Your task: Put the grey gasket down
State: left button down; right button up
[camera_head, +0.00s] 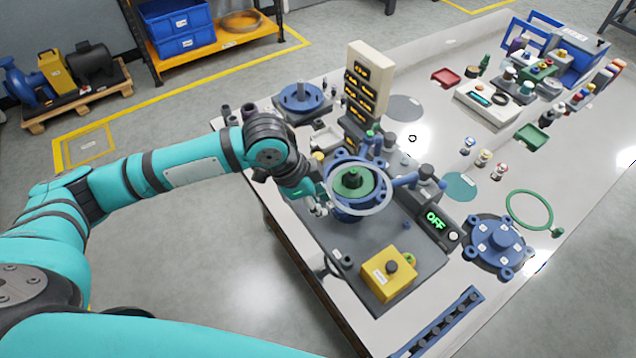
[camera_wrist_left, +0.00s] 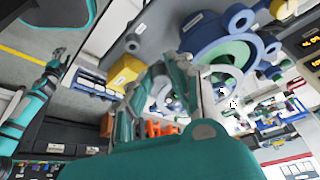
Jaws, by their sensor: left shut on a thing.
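The grey gasket (camera_head: 388,198) is a thin pale ring in the head view. It is held over the blue pump-like housing (camera_head: 350,213) with the green centre part (camera_head: 352,183), which shows through the ring. I cannot tell whether the ring touches the housing. My left gripper (camera_head: 321,207) is shut on the gasket's near-left edge.
A yellow button box (camera_head: 388,273) and a display reading OFF (camera_head: 435,221) stand near the housing. A tall beige unit with displays (camera_head: 369,75) rises behind it. A green ring (camera_head: 530,192) and a blue flange (camera_head: 496,240) lie to the right. Bare table shows between them.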

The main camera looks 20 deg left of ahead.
pick_arm(q)
jog(key=w+a+f+p, duration=0.2)
jog(key=w+f+p, duration=0.1)
jog(key=w, duration=0.2)
jog(key=shift+w+a+f, duration=0.2)
jog(key=shift+f, duration=0.1)
jog(key=shift+f, duration=0.2)
jog(key=c, duration=1.2)
grip_release()
